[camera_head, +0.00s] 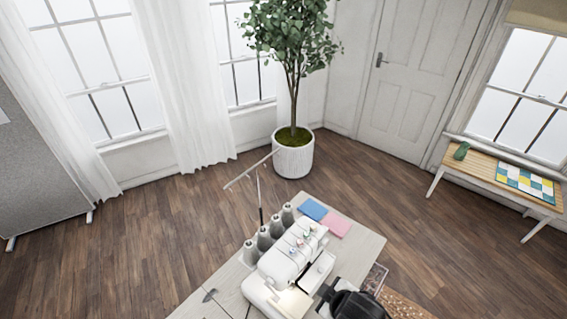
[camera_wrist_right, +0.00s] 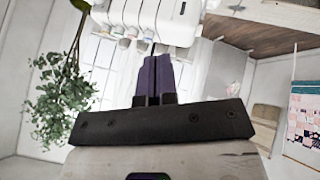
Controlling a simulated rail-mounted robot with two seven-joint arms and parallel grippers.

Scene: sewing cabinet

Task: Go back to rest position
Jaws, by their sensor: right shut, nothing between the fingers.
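My right gripper (camera_wrist_right: 155,62) is shut and empty in the right wrist view, its two dark purple fingers pressed together. The white sewing machine (camera_wrist_right: 170,18) shows upside down just beyond the fingertips. I cannot tell from this view how wide the gap is. In the head view the sewing machine (camera_head: 287,262) stands on the table, with several grey-green thread cones behind it and a thin thread stand above. A black part of my right arm is at the bottom edge, just right of the machine; its fingers cannot be made out there. My left gripper is not in view.
The pale wooden table (camera_head: 355,247) holds a blue cloth (camera_head: 313,209) and a pink cloth (camera_head: 336,224). A potted tree (camera_head: 293,158) stands behind. A bench (camera_head: 490,172) with a patchwork piece (camera_head: 525,183) is at the right.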

